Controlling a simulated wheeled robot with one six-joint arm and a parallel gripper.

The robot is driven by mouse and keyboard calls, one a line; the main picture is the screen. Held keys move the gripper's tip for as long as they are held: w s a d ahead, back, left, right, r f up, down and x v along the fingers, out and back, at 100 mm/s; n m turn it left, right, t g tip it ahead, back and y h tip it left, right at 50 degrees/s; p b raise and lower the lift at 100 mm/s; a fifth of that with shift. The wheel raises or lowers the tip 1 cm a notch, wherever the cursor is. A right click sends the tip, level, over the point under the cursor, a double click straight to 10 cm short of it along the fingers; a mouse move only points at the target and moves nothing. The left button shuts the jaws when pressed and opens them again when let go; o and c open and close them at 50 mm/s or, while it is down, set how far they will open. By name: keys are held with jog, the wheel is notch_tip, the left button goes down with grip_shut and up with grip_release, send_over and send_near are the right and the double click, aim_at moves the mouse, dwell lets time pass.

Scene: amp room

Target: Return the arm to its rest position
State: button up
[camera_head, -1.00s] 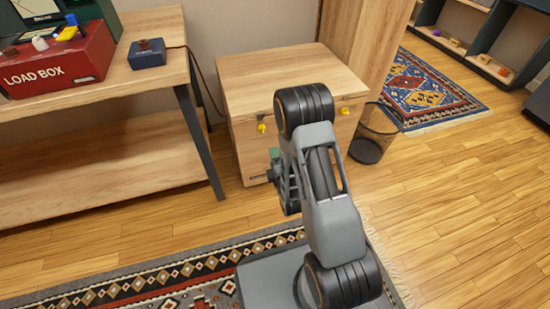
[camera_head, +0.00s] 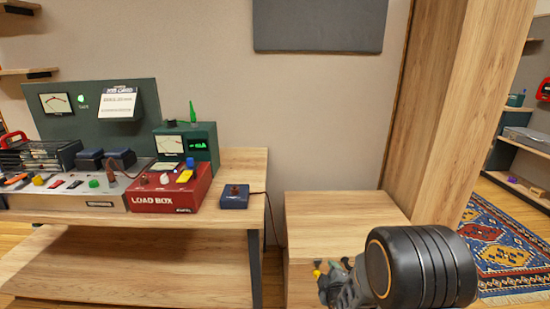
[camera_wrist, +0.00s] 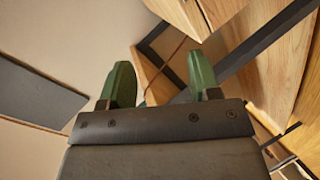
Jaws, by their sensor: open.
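My gripper (camera_wrist: 160,85) shows in the wrist view with its two green fingers apart and nothing between them. Behind the fingers are the wall, a dark table leg and wooden surfaces, all at a slant. In the head view my arm is folded at the lower right, with a large black joint close to the camera.
A wooden cabinet (camera_head: 335,215) stands just behind my arm. On the workbench (camera_head: 215,207) to the left are a red load box (camera_head: 160,200), a small blue box (camera_head: 234,198) and a green meter unit (camera_head: 200,143). A wooden post (camera_head: 455,90) and a patterned rug (camera_head: 500,240) are at the right.

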notch_tip(320, 180, up, 14)
jog(key=s+m+g+p, duration=0.2)
jog(key=m+g+p, duration=0.1)
jog(key=p, duration=0.4)
jog(key=s+r+m+g+p, duration=0.3)
jog(key=s+r+m+p, duration=0.2)
jog(key=r, duration=0.8)
jog(key=s+r+m+g+p, duration=0.4)
jog(key=s+r+p, duration=0.8)
jog(key=s+r, duration=0.1)
jog(key=shift+a+r+m, duration=0.35)
jog(key=shift+m, duration=0.05)
jog(key=shift+s+d, duration=0.1)
